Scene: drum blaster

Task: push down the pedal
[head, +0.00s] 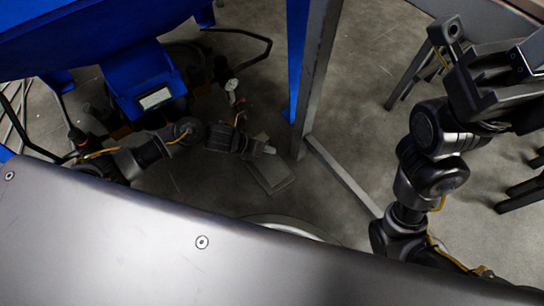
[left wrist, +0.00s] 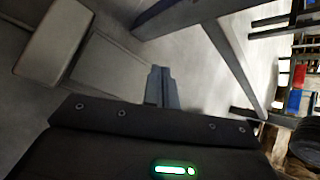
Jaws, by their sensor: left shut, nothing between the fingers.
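The pedal (head: 271,179) is a flat grey unit on the floor, just below my left gripper in the head view. In the left wrist view it shows at the upper left, with a lighter raised pad (left wrist: 53,44) and a darker flat plate (left wrist: 108,66). My left gripper (head: 269,150) is shut and empty, its fingertips (left wrist: 160,85) to the right of the plate. I cannot tell its height above the pedal; no contact shows. Part of the pedal is hidden by the gripper in the head view. My right arm is raised at the right; its gripper (head: 492,88) is partly cut off.
A blue machine (head: 145,85) stands at the upper left, near my left arm. A blue and grey upright post (head: 309,80) rises beside the pedal, with a grey floor beam (head: 342,173) running from its foot. Concrete floor (head: 360,120) is open between the post and my right arm.

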